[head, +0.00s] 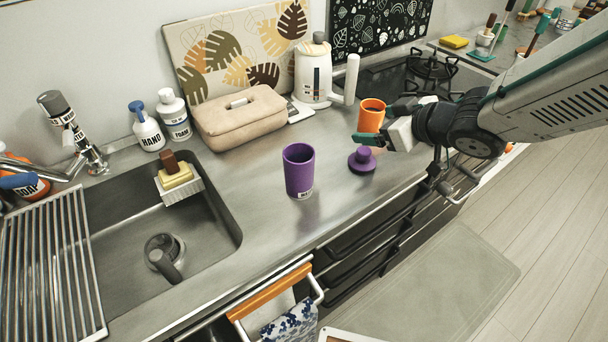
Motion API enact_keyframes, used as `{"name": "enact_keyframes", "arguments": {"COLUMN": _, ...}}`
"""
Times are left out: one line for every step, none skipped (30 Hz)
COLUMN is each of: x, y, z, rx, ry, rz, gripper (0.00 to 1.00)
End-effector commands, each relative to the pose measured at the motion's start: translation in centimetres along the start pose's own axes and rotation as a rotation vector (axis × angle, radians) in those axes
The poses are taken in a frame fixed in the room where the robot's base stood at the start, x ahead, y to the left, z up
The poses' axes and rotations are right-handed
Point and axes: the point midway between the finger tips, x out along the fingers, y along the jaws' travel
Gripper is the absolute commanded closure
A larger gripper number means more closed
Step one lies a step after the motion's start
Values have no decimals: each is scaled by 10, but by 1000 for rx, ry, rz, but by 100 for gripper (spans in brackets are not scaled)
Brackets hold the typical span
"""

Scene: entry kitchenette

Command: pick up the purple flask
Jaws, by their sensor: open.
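The purple flask (299,172) stands upright and open-topped on the metal counter, right of the sink. A purple lid with a knob (362,160) lies on the counter to its right. My gripper (366,139) is at the end of the arm coming in from the right. It is open and empty, above and near the purple lid, to the right of the flask and apart from it. An orange cup (371,115) stands just behind my gripper, which partly hides it.
A beige case (240,118) and a white kettle (313,72) stand behind the flask. The sink (130,247) with a mug (163,262) is at left. Soap bottles (147,128) stand behind the sink. A towel rail (272,291) juts out from the counter front. Counter around the flask's front is clear.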

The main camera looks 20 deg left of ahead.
Motion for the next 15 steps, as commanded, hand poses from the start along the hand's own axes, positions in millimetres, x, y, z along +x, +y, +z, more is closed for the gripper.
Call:
{"name": "enact_keyframes", "arguments": {"x": 18, "y": -30, "z": -1, "rx": -16, "ry": 46, "rz": -113, "gripper": 14}}
{"name": "enact_keyframes", "arguments": {"x": 25, "y": -45, "z": -2, "rx": -22, "ry": 76, "rz": -176, "gripper": 14}}
{"name": "enact_keyframes", "arguments": {"x": 31, "y": -65, "z": -4, "rx": -27, "ry": 110, "rz": -253, "gripper": 14}}
{"name": "enact_keyframes", "arguments": {"x": 34, "y": -77, "z": -5, "rx": -29, "ry": 132, "rz": -304, "gripper": 14}}
{"name": "enact_keyframes", "arguments": {"x": 36, "y": -88, "z": -6, "rx": -28, "ry": 149, "rz": -347, "gripper": 14}}
{"name": "enact_keyframes", "arguments": {"x": 38, "y": -100, "z": -6, "rx": -27, "ry": 170, "rz": -397, "gripper": 14}}
{"name": "enact_keyframes", "arguments": {"x": 38, "y": -107, "z": -6, "rx": -26, "ry": 182, "rz": -428, "gripper": 14}}
{"name": "enact_keyframes", "arguments": {"x": 38, "y": -113, "z": -7, "rx": -24, "ry": 191, "rz": -452, "gripper": 14}}
{"name": "enact_keyframes", "arguments": {"x": 39, "y": -119, "z": -7, "rx": -22, "ry": 200, "rz": -477, "gripper": 14}}
{"name": "enact_keyframes", "arguments": {"x": 40, "y": -122, "z": -7, "rx": -20, "ry": 205, "rz": -491, "gripper": 14}}
{"name": "enact_keyframes", "arguments": {"x": 41, "y": -125, "z": -7, "rx": -19, "ry": 208, "rz": -500, "gripper": 14}}
{"name": "enact_keyframes", "arguments": {"x": 43, "y": -128, "z": -8, "rx": -19, "ry": 211, "rz": -508, "gripper": 14}}
{"name": "enact_keyframes", "arguments": {"x": 46, "y": -131, "z": -9, "rx": -19, "ry": 212, "rz": -512, "gripper": 14}}
{"name": "enact_keyframes", "arguments": {"x": 49, "y": -133, "z": -10, "rx": -20, "ry": 213, "rz": -514, "gripper": 14}}
{"name": "enact_keyframes", "arguments": {"x": 53, "y": -135, "z": -10, "rx": -20, "ry": 213, "rz": -513, "gripper": 14}}
